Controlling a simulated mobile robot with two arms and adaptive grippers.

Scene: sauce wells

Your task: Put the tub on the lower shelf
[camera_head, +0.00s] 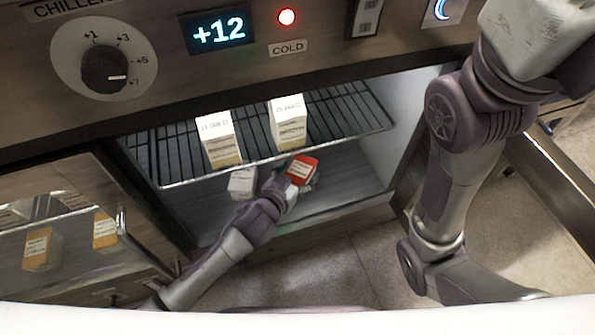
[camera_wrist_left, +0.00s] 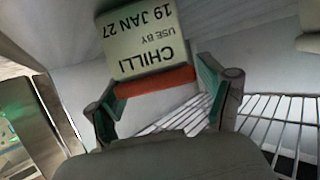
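The tub (camera_head: 301,168) has a red top with a pale label and is inside the open chiller, below the wire rack. In the left wrist view the tub (camera_wrist_left: 140,40) shows a pale label reading CHILLI, USE BY 19 JAN 27, upside down, with a red edge between the fingers. My left gripper (camera_head: 290,182) reaches in and its fingers (camera_wrist_left: 160,88) sit against both sides of the red part. Whether the tub's base touches the lower shelf (camera_head: 350,178) is hidden. My right arm stands at the right; its gripper is out of view.
Two pale cartons (camera_head: 218,138) (camera_head: 289,122) stand on the upper wire rack (camera_head: 345,112). A white carton (camera_head: 242,182) is on the lower shelf, left of my gripper. The shelf's right side is clear. A control panel (camera_head: 330,60) spans above the opening.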

